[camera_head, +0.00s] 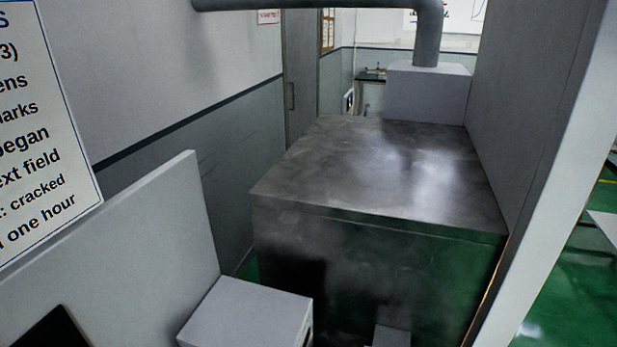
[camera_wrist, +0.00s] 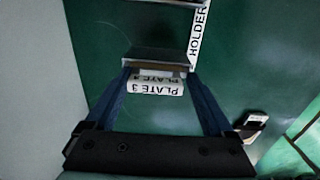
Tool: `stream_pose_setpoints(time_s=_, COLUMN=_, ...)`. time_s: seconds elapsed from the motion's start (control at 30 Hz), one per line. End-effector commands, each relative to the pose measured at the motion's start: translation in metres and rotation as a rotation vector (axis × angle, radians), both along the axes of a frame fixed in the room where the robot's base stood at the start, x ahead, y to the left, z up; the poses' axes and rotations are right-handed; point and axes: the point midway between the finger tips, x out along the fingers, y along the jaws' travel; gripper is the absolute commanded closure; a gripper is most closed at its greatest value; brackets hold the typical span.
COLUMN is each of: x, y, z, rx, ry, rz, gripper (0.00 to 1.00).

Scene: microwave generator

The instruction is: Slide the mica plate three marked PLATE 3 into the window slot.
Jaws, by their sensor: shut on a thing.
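In the wrist view my gripper (camera_wrist: 157,74) has its two blue fingers on either side of a small piece with a white label reading PLATE 3 (camera_wrist: 155,88). It is shut on this plate. A second label, PLATE 4 (camera_wrist: 157,74), shows just behind it, partly covered. A grey block or ledge (camera_wrist: 160,56) lies just beyond the fingertips. A white strip marked HOLDER (camera_wrist: 198,30) runs beside a grey frame at the top. I cannot make out the window slot in either view. The gripper and plate do not show in the head view.
A large dark metal cabinet (camera_head: 390,170) fills the middle of the head view, with a grey duct (camera_head: 428,35) behind. A white box (camera_head: 250,312) stands at front left. A wall sign (camera_head: 40,130) is at left. A small dark-and-white object (camera_wrist: 254,122) lies right of my gripper.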

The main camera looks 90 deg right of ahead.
Motion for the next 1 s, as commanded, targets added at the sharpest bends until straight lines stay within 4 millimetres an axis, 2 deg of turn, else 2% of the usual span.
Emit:
stream_pose_setpoints(time_s=0.03, x=-0.004, y=0.006, z=-0.015, rx=0.011, ry=0.002, rz=-0.001, gripper=1.00)
stream_pose_setpoints(time_s=1.0, x=-0.003, y=0.004, z=0.032, rx=0.007, ry=0.002, rz=0.000, gripper=1.00)
